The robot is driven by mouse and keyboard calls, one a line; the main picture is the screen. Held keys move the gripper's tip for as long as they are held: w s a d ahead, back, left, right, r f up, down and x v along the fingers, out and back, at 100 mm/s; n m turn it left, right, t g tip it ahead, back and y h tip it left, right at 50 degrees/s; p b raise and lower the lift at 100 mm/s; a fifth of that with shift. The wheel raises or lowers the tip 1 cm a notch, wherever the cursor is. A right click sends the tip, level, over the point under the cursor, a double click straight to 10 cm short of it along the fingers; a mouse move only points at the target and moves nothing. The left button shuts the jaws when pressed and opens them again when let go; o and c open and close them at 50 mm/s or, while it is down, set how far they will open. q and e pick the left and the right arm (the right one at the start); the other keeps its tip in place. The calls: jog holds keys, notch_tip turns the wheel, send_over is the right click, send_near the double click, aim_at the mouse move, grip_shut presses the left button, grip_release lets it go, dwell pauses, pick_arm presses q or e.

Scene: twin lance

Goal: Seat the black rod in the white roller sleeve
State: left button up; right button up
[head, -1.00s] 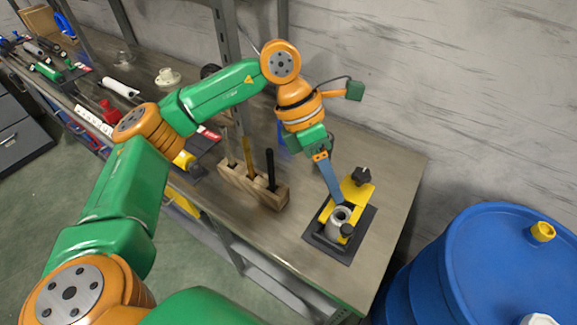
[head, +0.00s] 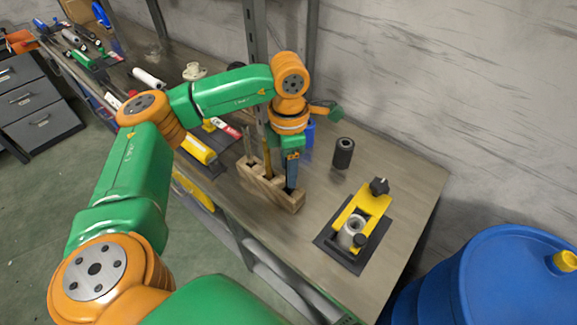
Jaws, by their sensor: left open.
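A pale, hollow sleeve (head: 348,235) stands upright in the yellow clamp (head: 372,205) on a dark base plate, its round opening facing up; I take it to be the white roller sleeve. A wooden block (head: 268,190) stands left of the clamp with upright rods in it. My left gripper (head: 290,184) is over the right end of this block, pointing down with open jaws. The black rod is hidden or nearly hidden behind its blue fingers, so I cannot tell whether they touch it. My right gripper is out of view.
A black cylinder (head: 343,153) stands on the bench behind the clamp. A white roller (head: 147,79), a cream flanged part (head: 194,71) and a yellow item (head: 198,149) lie to the left. A blue barrel (head: 500,285) stands at the right.

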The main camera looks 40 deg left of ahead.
pick_arm(q)
jog(key=shift+w, duration=0.1)
grip_shut()
jog(key=shift+r, duration=0.1)
